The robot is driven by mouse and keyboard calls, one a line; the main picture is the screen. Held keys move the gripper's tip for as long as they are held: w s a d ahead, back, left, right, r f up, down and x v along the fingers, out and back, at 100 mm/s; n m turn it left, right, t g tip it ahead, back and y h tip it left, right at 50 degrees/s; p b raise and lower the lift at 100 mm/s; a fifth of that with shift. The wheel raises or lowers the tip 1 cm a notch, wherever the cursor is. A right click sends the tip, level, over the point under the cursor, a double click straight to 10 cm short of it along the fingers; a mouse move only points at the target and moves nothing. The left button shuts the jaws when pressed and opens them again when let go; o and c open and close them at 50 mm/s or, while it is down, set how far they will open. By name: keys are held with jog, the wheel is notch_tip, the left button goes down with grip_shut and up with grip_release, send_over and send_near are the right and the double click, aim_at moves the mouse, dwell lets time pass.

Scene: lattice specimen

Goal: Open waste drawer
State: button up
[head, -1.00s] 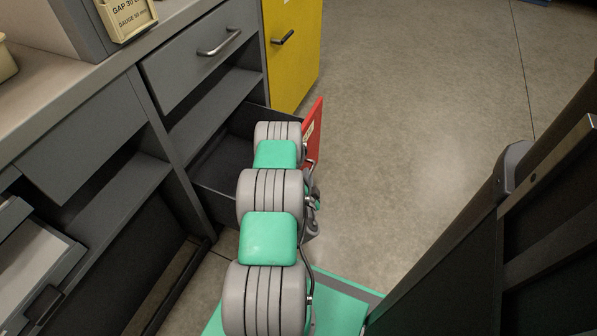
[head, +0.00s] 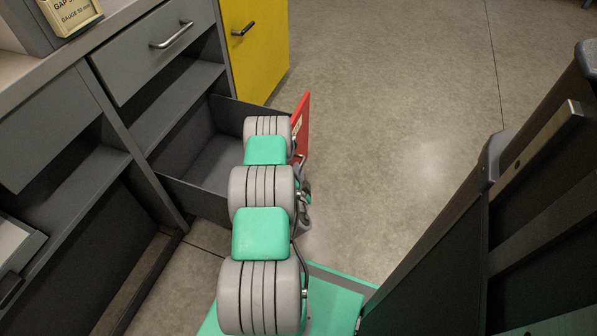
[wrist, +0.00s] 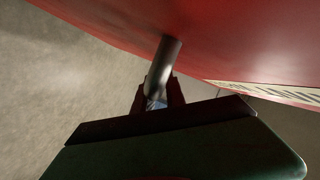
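The waste drawer has a red front (head: 302,128) with a pale label. It stands well out from the grey cabinet, and its dark, empty-looking inside (head: 200,150) shows left of my arm. In the wrist view the red front (wrist: 230,40) fills the top, and a round metal handle (wrist: 167,62) runs from it down between my fingers. My gripper (wrist: 158,100) appears shut on this handle. In the head view my arm hides much of the drawer's near part and most of the gripper.
A grey drawer with a metal handle (head: 172,36) is closed above an open shelf. A yellow cabinet (head: 258,55) stands beyond the waste drawer. A gauge box (head: 72,14) sits on the worktop. The floor (head: 400,110) to the right is clear.

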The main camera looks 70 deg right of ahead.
jog(key=o, duration=0.4)
jog(key=shift+a, duration=0.1)
jog(key=p+v, duration=0.2)
jog(key=v, duration=0.5)
jog(key=shift+a, duration=0.35)
jog(key=shift+s, duration=0.2)
